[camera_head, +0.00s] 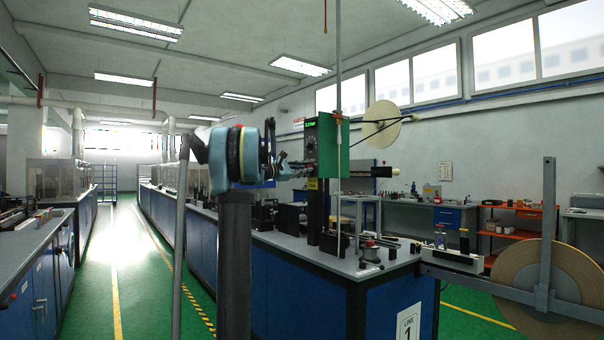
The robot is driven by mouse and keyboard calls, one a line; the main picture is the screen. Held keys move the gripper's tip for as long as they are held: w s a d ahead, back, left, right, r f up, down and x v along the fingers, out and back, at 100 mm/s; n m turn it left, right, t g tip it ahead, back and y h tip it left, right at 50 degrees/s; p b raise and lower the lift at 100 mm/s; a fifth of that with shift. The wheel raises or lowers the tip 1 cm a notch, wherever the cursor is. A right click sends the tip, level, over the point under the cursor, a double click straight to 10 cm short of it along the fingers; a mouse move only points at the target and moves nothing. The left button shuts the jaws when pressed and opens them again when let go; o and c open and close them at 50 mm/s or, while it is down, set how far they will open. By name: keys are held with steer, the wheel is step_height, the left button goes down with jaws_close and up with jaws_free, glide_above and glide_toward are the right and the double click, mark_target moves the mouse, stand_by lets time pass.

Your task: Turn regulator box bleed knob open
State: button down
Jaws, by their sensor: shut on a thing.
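The regulator box (335,150) is a green-sided box with a dark front and a small lit green display, mounted on a post above the blue bench. My arm reaches toward its front from the left. My gripper (304,170) is at the low part of the box's front face, shut on the bleed knob. The knob is small and mostly hidden by the gripper, so its turn angle cannot be read. The digits on the display are too small to read surely.
The bench top (300,248) below carries small black fixtures and a clamp-like device (370,252). A pale disc (382,124) and a rod stand behind the box. A large tape reel (550,285) on a grey frame is at the right. A green aisle runs at the left.

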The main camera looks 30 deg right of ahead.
steer(key=shift+f+n, duration=0.15)
steer(key=shift+n, duration=0.15)
stand_by(0.4)
steer(key=c, duration=1.3)
jaws_free()
steer(key=shift+a, duration=0.15)
steer(key=a, duration=0.8)
steer(key=a+f, duration=0.1)
steer(key=a, duration=0.2)
steer(key=shift+s+a, duration=0.35)
steer(key=shift+a, duration=0.05)
